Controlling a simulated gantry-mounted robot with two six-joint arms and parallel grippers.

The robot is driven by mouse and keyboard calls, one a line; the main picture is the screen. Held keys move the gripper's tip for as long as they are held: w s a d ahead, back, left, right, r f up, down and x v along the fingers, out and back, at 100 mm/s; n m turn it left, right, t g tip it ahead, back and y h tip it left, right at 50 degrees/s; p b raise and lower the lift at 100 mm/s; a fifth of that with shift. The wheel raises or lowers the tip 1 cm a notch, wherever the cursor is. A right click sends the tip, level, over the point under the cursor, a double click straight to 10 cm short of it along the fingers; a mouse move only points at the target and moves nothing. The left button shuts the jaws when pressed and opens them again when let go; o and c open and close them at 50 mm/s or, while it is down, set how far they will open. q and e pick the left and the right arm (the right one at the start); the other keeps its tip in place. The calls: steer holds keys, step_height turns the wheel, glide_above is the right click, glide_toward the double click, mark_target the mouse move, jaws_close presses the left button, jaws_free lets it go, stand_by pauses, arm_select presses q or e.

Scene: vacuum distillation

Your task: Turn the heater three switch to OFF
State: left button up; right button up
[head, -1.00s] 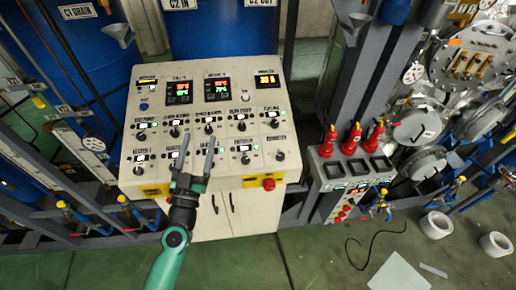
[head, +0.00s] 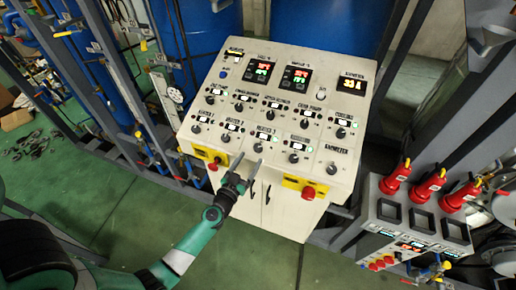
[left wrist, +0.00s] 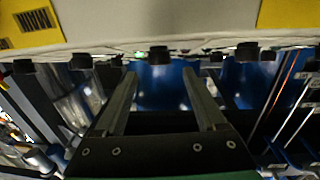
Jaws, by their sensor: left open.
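The heater three switch (head: 258,147) is a small black knob in the bottom row of the sloped cream control panel (head: 318,205), under a label that reads heater 3. A green light glows beside it. My left gripper (head: 248,160) is open, its two fingers pointing up at the panel just below this knob in the head view. In the left wrist view a black knob (left wrist: 159,56), likely this switch, shows beyond and between the open fingertips (left wrist: 160,74). Nothing is between the fingers. The knob's pointer direction cannot be made out. My right gripper is not in view.
Neighbouring knobs (head: 225,138) and (head: 293,158) flank the switch closely. Red emergency buttons on yellow plates (head: 307,192) sit on the panel's lower front. A unit with red plugs (head: 397,178) stands at right. Green floor (head: 130,215) is open at left.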

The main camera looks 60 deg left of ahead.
mark_target(256, 150)
arm_select(q)
steer(key=b+x, duration=0.1)
steer(key=x, duration=0.6)
steer(key=shift+w+a, duration=0.1)
jaws_close()
